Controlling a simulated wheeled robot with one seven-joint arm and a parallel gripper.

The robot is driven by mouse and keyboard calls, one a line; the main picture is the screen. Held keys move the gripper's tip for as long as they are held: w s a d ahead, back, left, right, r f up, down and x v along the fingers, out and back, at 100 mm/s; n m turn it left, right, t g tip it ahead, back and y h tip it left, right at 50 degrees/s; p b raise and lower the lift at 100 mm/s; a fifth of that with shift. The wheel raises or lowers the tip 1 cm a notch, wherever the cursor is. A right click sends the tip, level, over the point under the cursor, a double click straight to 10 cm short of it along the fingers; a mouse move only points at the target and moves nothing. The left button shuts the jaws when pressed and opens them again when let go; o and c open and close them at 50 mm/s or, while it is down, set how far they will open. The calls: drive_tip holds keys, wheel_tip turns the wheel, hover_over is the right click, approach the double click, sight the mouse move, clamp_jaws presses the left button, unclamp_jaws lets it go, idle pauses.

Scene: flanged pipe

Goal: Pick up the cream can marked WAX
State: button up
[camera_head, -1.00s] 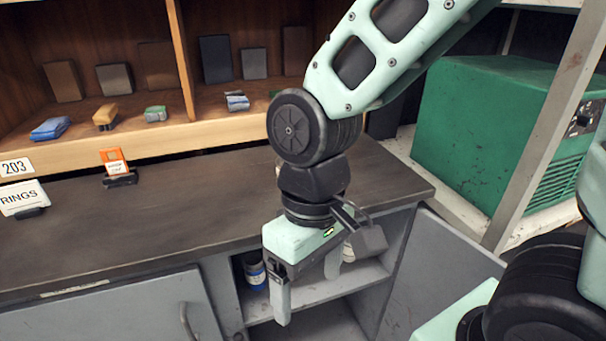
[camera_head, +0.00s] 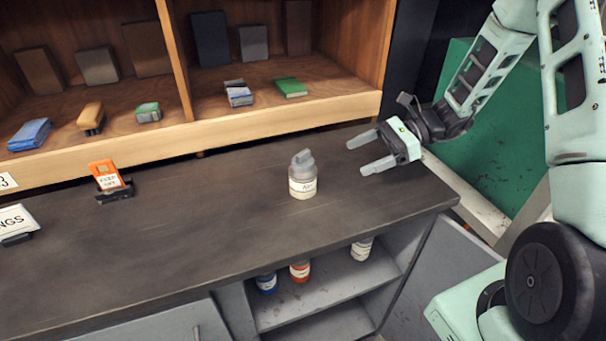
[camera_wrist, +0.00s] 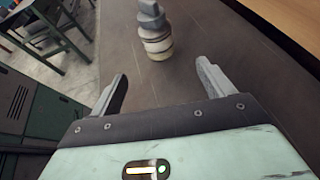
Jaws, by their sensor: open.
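A cream can with a grey upper part and a pale label (camera_head: 302,184) stands upright on the dark counter; the lettering is too small to read surely. It also shows at the top of the wrist view (camera_wrist: 157,46), beyond and between the fingertips. Another cream or white can (camera_head: 361,249) stands on the shelf under the counter, its label unreadable. My gripper (camera_head: 357,156) is open and empty above the counter's right end, to the right of the counter can and apart from it. Its fingers point left towards that can. The open fingers also show in the wrist view (camera_wrist: 162,80).
A blue can (camera_head: 267,283) and an orange can (camera_head: 300,271) stand on the shelf below the counter (camera_head: 220,220). An orange tag holder (camera_head: 106,179) and a white sign (camera_head: 14,222) stand at the left. A wooden shelf unit edges the back. The counter between is clear.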

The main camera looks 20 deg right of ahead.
drive_tip(key=p, duration=0.2)
approach(310, 179)
drive_tip(key=w+a+f, duration=0.1)
drive_tip(key=f, duration=0.1)
drive_tip(key=w+a+f, duration=0.2)
drive_tip(key=shift+w, duration=0.35)
drive_tip(key=shift+p+x, duration=0.75)
drive_tip(key=shift+x, duration=2)
drive_tip(key=shift+s+f, duration=0.1)
drive_tip(key=shift+f, duration=0.1)
drive_tip(key=c, duration=0.9)
